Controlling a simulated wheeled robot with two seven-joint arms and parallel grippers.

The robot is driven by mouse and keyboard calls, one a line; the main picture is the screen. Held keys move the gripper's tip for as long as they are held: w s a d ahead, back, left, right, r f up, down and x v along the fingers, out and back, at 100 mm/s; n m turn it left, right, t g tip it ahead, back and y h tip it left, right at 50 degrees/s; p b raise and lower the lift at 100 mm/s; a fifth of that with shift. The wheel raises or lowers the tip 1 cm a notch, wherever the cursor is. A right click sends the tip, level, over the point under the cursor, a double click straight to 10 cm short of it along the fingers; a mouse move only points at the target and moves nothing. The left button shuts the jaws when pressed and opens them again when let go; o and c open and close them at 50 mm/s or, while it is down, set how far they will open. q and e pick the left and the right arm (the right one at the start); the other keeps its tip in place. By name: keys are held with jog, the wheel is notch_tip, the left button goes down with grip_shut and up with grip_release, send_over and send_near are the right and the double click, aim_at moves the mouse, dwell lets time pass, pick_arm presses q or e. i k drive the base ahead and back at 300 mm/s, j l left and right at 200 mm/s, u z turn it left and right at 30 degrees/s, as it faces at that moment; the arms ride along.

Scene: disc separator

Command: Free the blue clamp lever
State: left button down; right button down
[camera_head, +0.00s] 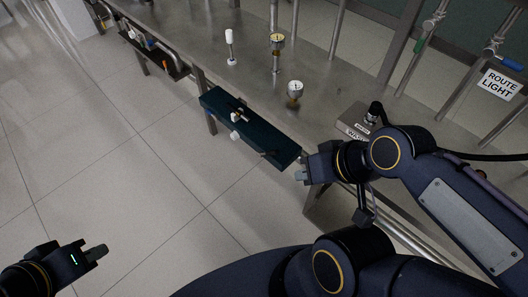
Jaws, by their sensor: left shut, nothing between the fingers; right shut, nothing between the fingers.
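My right gripper (301,174) is shut and empty, close to the right end of a dark teal block (215,98) at the bench's front edge. Whether it touches the block cannot be told. The block carries a small metal fitting with white knobs (236,117) and a short dark lever-like part (269,153) near its right end. A blue-handled lever (513,65) is on the pipework at the upper right, far from both grippers. I cannot tell which part is the clamp lever. My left gripper (97,252) is shut and empty over the floor at the lower left.
The steel bench (335,88) holds two gauges (295,88) (277,40) and a white-topped post (229,37). A grey box (353,121) with a black knob stands near my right arm. The floor at left is clear.

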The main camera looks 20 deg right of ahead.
aim_at(216, 118)
jog(key=i+j+z, duration=0.15)
jog(key=i, duration=0.25)
jog(key=i+j+z, duration=0.15)
jog(key=i, duration=0.2)
jog(key=i+j+z, duration=0.15)
jog(key=i, duration=0.25)
